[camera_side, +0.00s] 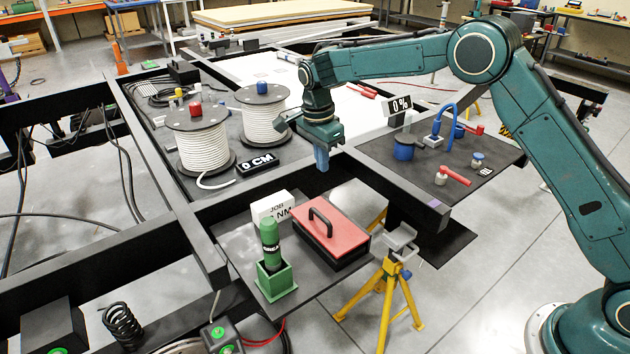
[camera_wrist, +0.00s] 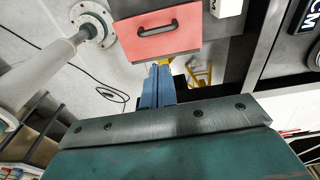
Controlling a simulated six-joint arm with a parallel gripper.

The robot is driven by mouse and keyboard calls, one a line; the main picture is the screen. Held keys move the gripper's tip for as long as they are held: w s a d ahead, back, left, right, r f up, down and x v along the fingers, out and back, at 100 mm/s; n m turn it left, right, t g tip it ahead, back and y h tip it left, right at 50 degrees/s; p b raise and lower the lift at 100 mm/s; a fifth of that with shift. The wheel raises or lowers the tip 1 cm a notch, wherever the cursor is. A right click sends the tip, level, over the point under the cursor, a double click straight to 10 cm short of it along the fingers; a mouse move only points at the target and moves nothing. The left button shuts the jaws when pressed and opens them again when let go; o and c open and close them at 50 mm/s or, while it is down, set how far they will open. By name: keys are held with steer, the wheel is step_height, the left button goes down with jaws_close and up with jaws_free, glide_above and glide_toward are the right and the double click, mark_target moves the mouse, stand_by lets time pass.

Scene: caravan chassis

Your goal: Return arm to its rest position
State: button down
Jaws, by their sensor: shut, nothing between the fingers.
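My gripper (camera_side: 322,160) hangs pointing down over the dark chassis beam, in the middle of the side view. Its blue fingers are shut together and hold nothing. In the wrist view the shut fingers (camera_wrist: 158,85) point toward the red-lidded toolbox (camera_wrist: 157,32), apart from it. My teal arm reaches in from the right of the side view, with its elbow raised high.
A red-lidded toolbox (camera_side: 322,226) and a green bottle in a holder (camera_side: 270,262) stand on a shelf below. Cable reels (camera_side: 200,145) stand left of my gripper. A right-hand panel (camera_side: 475,160) holds valves. A yellow stand (camera_side: 385,285) is in front.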

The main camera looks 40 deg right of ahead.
steer(key=shift+r, duration=0.1)
steer(key=s+d+r+n+t, duration=0.4)
steer(key=s+r+n, duration=0.5)
steer(key=s+r, duration=0.8)
steer(key=s+d+f+n+t+y, duration=0.1)
steer(key=s+d+n, duration=0.2)
steer(key=s, duration=1.9)
steer(key=shift+s+f+n+t, duration=0.25)
steer(key=shift+f+n+t, duration=0.15)
steer(key=shift+n, duration=2.5)
